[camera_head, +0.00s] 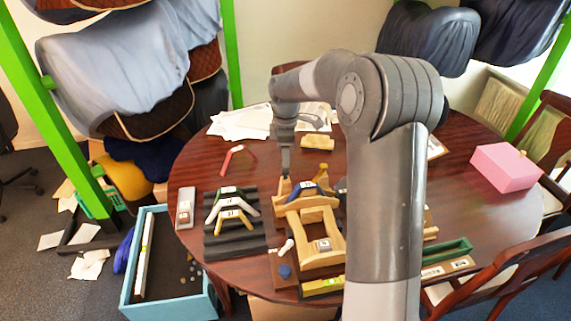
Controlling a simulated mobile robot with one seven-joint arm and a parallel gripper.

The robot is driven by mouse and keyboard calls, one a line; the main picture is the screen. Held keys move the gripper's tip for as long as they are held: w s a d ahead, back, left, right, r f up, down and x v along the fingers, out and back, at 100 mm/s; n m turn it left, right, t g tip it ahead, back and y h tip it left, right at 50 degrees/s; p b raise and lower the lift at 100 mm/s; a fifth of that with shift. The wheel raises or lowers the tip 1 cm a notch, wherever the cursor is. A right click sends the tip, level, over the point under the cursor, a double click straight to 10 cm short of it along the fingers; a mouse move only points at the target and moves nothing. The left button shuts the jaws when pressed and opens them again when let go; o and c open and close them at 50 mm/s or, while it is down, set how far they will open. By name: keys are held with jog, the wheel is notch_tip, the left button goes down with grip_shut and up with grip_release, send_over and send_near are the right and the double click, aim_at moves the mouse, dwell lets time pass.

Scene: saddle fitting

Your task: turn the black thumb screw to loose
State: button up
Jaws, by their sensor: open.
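My gripper (286,174) points down at the far end of the wooden saddle stand (297,239), close to a small upright wooden block (284,191). It looks empty, though its fingertips are too small to make out clearly. I cannot pick out the black thumb screw with certainty; the area around the gripper tip is small, and my arm covers what lies to the right. A dark blue arched piece (301,190) sits on the stand just right of the gripper, with a yellow piece (322,181) beside it.
A red angled tool (228,160) and papers (240,123) lie farther back. A pink box (505,167) stands at right. A blue bin (172,307) stands on the floor.

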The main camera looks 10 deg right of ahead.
aim_at(286, 171)
notch_tip(286, 171, up, 6)
jog(key=shift+f, duration=0.2)
